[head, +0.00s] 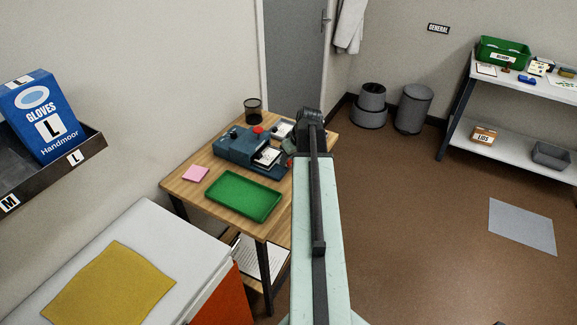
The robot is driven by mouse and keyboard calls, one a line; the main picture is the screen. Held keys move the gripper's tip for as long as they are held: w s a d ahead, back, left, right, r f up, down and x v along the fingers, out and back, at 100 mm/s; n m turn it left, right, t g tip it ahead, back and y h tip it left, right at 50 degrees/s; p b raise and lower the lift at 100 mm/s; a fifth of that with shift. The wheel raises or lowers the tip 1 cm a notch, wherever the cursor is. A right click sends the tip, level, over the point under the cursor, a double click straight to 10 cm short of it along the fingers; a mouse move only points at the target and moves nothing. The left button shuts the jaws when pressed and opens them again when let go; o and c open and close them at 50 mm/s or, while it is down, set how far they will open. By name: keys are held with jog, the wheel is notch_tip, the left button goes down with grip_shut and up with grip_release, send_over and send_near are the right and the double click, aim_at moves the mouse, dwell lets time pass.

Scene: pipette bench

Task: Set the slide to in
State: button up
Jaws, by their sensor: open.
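A dark blue-teal bench device (238,146) with a red knob (258,130) stands on the wooden table. On its right side is a low part bearing a pale plate (268,156), which looks like the slide. It extends toward the front right, beside the device's taller body. How far it travels cannot be told from here. My gripper (291,146) is at the far end of my arm, close to the right of the device. The jaws are small and dark here, partly hidden by my arm, and look open. No contact with the slide can be made out.
A green tray (245,194) and a pink note pad (195,173) lie in front of the device. A dark mesh cup (253,111) stands behind it. A white cabinet with a yellow cloth (112,287) is at the front left. The floor to the right is mostly clear.

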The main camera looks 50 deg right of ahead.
grip_shut()
dwell(1.4)
